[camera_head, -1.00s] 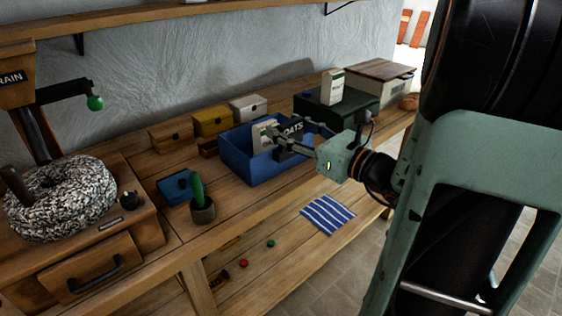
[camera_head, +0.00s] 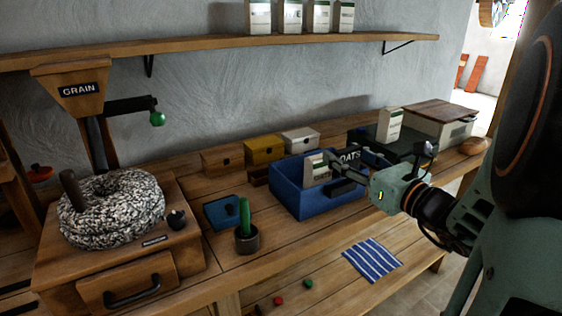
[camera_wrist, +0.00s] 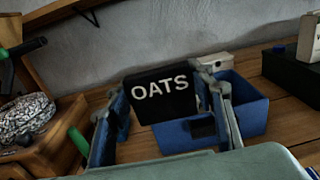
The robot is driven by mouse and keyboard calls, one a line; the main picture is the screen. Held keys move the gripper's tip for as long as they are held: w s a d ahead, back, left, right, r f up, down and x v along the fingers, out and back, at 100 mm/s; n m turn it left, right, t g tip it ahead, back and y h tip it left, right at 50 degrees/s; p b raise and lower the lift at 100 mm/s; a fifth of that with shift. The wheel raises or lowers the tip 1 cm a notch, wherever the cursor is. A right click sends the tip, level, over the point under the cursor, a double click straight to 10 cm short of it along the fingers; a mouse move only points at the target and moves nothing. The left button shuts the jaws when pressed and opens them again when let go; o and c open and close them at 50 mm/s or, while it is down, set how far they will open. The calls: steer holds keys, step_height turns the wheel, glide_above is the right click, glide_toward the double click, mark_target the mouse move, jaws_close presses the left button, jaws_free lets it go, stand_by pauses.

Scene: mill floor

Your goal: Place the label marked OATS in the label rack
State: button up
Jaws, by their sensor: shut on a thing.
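The OATS label is a black plate with white letters (camera_wrist: 160,93), and its lettering also shows in the head view (camera_head: 350,157). My gripper (camera_wrist: 165,108) is shut on it, with one finger at each side edge. In the head view my gripper (camera_head: 345,172) is over or just at the blue crate (camera_head: 292,196), coming from the right. The label stands roughly upright with its lettering facing the wrist camera. I cannot tell whether it touches the crate. I cannot clearly make out a label rack.
A white packet (camera_head: 316,166) stands in the crate. Small wooden, yellow (camera_head: 264,149) and white boxes stand behind it. A dark case with a carton (camera_head: 390,125) stands right. A striped cloth (camera_head: 372,260) lies below.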

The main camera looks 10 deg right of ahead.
steer(key=w+d+f, duration=0.1)
steer(key=w+f, duration=0.1)
steer(key=w, duration=0.1)
steer(key=w+d+f+b, duration=0.1)
steer(key=w+f, duration=0.1)
steer(key=w, duration=0.1)
steer(key=w+d+f+b, duration=0.1)
steer(key=w+f, duration=0.2)
steer(key=shift+d+f, duration=0.1)
steer(key=shift+d, duration=0.15)
steer(key=shift+w+d+f, duration=0.1)
steer(key=shift+w+f, duration=0.25)
steer(key=shift+f, duration=0.1)
steer(key=f, duration=0.1)
steer(key=f+b, duration=0.1)
steer(key=shift+w+d+f, duration=0.15)
steer(key=shift+w+f, duration=0.1)
steer(key=shift+f, duration=0.3)
steer(key=shift+f, duration=0.15)
steer(key=o, duration=1.2)
steer(key=shift+c, duration=0.2)
